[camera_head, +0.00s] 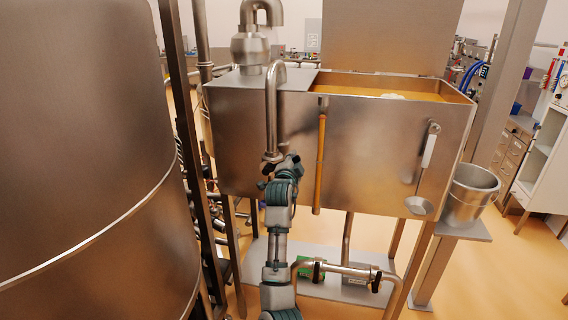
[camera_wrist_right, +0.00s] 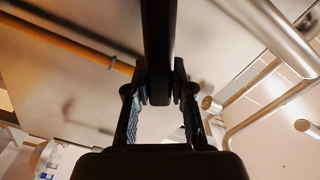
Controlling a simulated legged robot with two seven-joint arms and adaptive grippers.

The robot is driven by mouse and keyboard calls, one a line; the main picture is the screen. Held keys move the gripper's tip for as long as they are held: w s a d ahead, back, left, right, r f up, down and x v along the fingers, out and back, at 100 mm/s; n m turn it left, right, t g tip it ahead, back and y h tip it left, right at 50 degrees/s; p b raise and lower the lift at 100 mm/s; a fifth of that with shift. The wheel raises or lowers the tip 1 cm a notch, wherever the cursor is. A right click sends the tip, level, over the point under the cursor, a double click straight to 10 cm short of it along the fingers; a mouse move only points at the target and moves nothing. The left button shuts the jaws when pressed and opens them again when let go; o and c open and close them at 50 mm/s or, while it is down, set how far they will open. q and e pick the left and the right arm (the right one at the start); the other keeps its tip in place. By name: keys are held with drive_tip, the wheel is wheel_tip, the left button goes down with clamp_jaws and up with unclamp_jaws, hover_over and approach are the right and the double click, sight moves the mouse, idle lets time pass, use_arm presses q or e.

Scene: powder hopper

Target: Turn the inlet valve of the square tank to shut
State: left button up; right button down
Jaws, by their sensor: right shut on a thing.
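The square steel tank (camera_head: 375,145) stands in the middle of the head view, with orange contents showing at its open top. A curved inlet pipe (camera_head: 272,95) comes down its front and ends in a valve fitting (camera_head: 272,157). My right gripper (camera_head: 282,166) is at this fitting, in front of the tank wall. In the wrist view the fingers of my right gripper (camera_wrist_right: 160,95) are closed around a dark bar, the valve handle (camera_wrist_right: 158,45). The head view hardly shows the handle, as the gripper covers it. My left gripper is not in view.
A large round tank (camera_head: 85,150) fills the left. A wooden-handled stick (camera_head: 320,165) and a steel scoop (camera_head: 428,150) hang on the square tank's front. A steel bucket (camera_head: 470,195) stands at right. A lower pipe (camera_head: 340,268) with a dark-handled valve lies below.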

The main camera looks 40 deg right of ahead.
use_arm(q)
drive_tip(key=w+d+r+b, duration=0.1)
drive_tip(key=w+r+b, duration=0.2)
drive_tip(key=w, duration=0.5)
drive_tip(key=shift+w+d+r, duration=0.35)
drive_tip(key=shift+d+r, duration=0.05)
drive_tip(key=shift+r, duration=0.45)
use_arm(e)
wheel_tip(320, 180, down, 8)
drive_tip(key=s+m, duration=0.1)
drive_tip(key=m, duration=0.6)
drive_tip(key=shift+s+d+r, duration=0.25)
drive_tip(key=shift+d, duration=0.05)
use_arm(q)
drive_tip(key=shift+b, duration=0.3)
use_arm(e)
drive_tip(key=shift+f, duration=0.1)
drive_tip(key=c, duration=1)
unclamp_jaws()
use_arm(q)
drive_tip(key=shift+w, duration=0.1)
